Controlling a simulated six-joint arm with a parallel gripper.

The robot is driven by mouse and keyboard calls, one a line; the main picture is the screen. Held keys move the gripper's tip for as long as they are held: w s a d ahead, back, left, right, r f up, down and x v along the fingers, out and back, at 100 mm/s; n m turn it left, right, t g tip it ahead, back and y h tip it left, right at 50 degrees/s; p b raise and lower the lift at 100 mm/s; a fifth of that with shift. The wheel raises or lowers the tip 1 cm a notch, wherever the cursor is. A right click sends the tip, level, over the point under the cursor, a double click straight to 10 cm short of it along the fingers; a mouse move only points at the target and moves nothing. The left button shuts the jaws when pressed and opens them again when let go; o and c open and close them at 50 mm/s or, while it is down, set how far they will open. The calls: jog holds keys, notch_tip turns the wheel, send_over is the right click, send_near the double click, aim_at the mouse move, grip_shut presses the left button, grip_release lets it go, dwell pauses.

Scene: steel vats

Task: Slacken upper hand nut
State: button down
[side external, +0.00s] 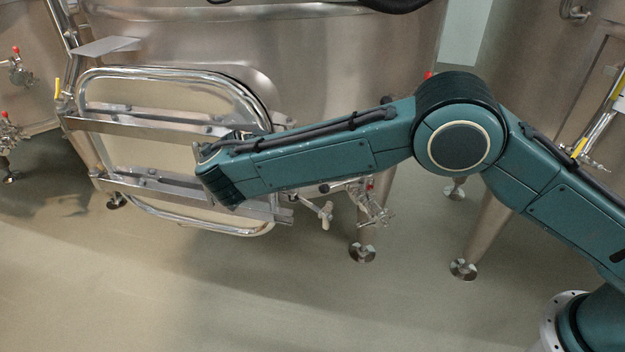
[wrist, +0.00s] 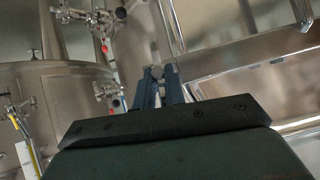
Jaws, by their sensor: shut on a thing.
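The oval vat door (side external: 170,155) is crossed by an upper bar (side external: 135,126) and a lower bar (side external: 165,190). In the side view my arm covers the right end of the upper bar, so the upper hand nut and my gripper are hidden there. In the wrist view the two blue fingers of my gripper (wrist: 158,92) are shut on a small grey piece, the upper hand nut (wrist: 157,73), mostly hidden between them. The lower hand nut (side external: 326,214) stands out to the right of the lower bar, apart from my gripper.
A small valve (side external: 375,208) with a red tip sits right of the lower nut, below my arm. Vat legs and feet (side external: 362,252) stand below. More valves (wrist: 100,22) show at the left in the wrist view. The floor in front is clear.

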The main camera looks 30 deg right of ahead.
jog(key=c, duration=1.7)
grip_release()
jog(key=shift+a, duration=0.1)
jog(key=shift+s+a, duration=3.1)
jog(key=shift+s, duration=0.1)
jog(key=shift+r, duration=0.1)
